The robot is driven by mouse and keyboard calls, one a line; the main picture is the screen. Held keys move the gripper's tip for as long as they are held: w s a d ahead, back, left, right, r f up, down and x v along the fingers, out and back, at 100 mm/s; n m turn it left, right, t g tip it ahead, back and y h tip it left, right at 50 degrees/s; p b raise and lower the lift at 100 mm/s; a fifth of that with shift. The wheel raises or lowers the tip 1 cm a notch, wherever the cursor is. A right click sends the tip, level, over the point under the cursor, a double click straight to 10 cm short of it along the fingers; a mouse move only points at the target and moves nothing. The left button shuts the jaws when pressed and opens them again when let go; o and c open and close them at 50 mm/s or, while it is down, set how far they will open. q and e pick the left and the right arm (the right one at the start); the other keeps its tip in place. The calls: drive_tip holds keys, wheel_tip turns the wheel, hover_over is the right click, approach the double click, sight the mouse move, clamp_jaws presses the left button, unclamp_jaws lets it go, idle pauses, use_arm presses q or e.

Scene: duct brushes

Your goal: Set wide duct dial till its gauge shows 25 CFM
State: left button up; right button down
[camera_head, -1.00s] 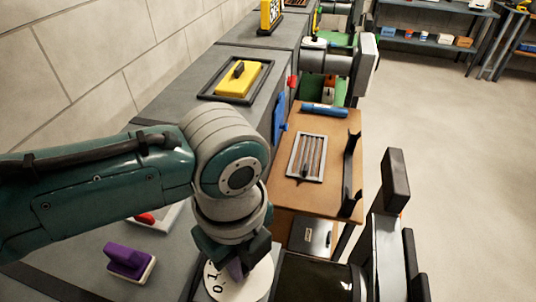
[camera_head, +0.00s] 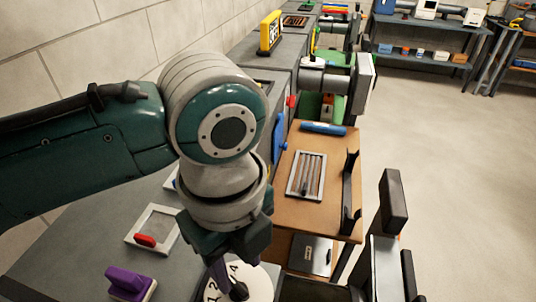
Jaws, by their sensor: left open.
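A round white dial (camera_head: 259,284) with dark digits, a 2 and a 4 among them, lies at the bottom middle of the head view, cut off by the lower edge. A dark knob (camera_head: 238,292) shows at its middle. My left gripper (camera_head: 234,276) points down over the dial, open, with its fingertips close to the knob. I cannot tell whether they touch it. The gripper hides the far part of the dial. No gauge reading for it can be made out. My right gripper is not in view.
A purple-handled block (camera_head: 130,284) and a grey-framed tray with a red piece (camera_head: 146,240) are left of the dial. A wooden table (camera_head: 335,205) holds a tray of rods (camera_head: 308,176) and a blue cylinder (camera_head: 324,128). A yellow-framed board (camera_head: 270,32) stands farther back.

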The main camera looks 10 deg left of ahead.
use_arm(q)
wheel_tip(320, 180, up, 3)
drive_tip(key=shift+r, duration=0.1)
idle(0.4)
drive_tip(key=s+d+n+t+h, duration=0.1)
drive_tip(key=s+d+n+h, duration=0.2)
drive_tip(key=s+n, duration=0.35)
drive_tip(key=s+a+r+n+t+y, duration=0.1)
drive_tip(key=s+a+n, duration=0.2)
drive_tip(key=a+n, duration=0.4)
drive_tip(key=s+a+r+n+t+y, duration=0.1)
drive_tip(key=s+a+n+t+y, duration=0.15)
drive_tip(key=a+n, duration=0.5)
wheel_tip(320, 180, up, 31)
drive_tip(key=d+n+p, duration=0.1)
drive_tip(key=p, duration=3)
drive_tip(key=shift+d+g+h+p, duration=0.2)
drive_tip(key=shift+g+h+p, duration=0.15)
drive_tip(key=shift+g, duration=0.1)
